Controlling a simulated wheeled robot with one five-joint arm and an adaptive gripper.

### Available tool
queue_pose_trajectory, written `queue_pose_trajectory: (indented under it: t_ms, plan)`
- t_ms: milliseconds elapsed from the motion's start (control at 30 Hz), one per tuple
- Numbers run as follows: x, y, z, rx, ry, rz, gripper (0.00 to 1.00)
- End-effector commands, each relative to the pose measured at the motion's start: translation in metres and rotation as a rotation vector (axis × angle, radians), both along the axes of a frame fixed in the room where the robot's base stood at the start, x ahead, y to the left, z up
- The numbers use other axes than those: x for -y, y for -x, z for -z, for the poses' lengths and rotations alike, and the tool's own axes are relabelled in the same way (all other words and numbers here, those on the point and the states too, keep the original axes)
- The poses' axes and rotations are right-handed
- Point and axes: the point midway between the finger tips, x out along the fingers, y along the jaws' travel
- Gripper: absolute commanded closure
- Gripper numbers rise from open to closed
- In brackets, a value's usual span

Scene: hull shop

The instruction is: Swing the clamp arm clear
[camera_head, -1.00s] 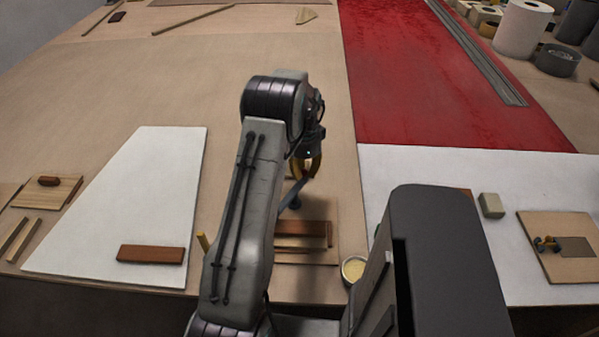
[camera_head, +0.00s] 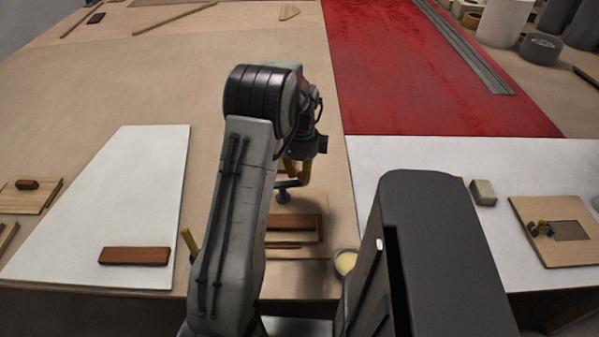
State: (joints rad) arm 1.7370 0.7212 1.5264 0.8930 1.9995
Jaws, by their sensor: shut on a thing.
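The clamp arm (camera_head: 291,184) is a short blue-grey bar with a dark round pad (camera_head: 283,197) at its lower end. It stands over a reddish-brown wooden block (camera_head: 298,225) at the front of the bench; whether the pad touches the block is unclear. My gripper (camera_head: 298,172) hangs at the end of my arm, with yellow fingers pointing down. It is shut on the clamp arm. My own arm hides the left part of the block and the clamp's base. A yellow upright piece (camera_head: 189,243) shows left of my arm; its link to the clamp is hidden.
A white panel (camera_head: 120,200) with a brown block (camera_head: 135,256) lies left. A small cup (camera_head: 346,262) stands right of the clamp, near the bench edge. A board (camera_head: 560,255) with a small yellow-handled fitting lies far right. Bare bench (camera_head: 130,80) lies beyond my gripper.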

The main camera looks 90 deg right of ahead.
Motion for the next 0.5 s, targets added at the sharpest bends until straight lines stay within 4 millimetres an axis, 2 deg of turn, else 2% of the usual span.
queue_pose_trajectory:
  t_ms: [200,500]
  plan:
    - [-0.010,0.001,0.004,0.001,-0.008,0.153,1.00]
    - [-0.016,0.001,0.003,0.000,-0.007,0.276,1.00]
